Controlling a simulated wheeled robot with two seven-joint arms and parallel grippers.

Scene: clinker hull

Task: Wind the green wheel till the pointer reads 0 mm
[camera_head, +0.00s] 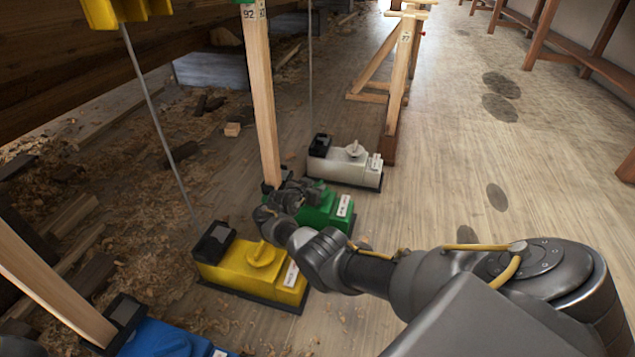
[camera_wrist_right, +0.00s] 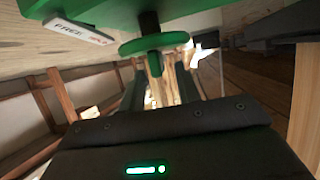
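The green box (camera_head: 325,208) stands on the floor between a yellow and a white box. My right gripper (camera_head: 290,195) is over its left part and hides its wheel in the head view. In the right wrist view the green wheel (camera_wrist_right: 153,43) shows, with a raised grip bar across it. The right gripper's fingers (camera_wrist_right: 162,80) are apart, with the bar near the gap between their tips. I cannot tell whether they touch it. The pointer and its scale cannot be read in either view. My left gripper is not in view.
A yellow box (camera_head: 240,270), a white box (camera_head: 340,166) and a blue box (camera_head: 160,340) stand in the same row. A wooden post (camera_head: 260,90) rises beside the green box. Wood scraps lie at left under the hull.

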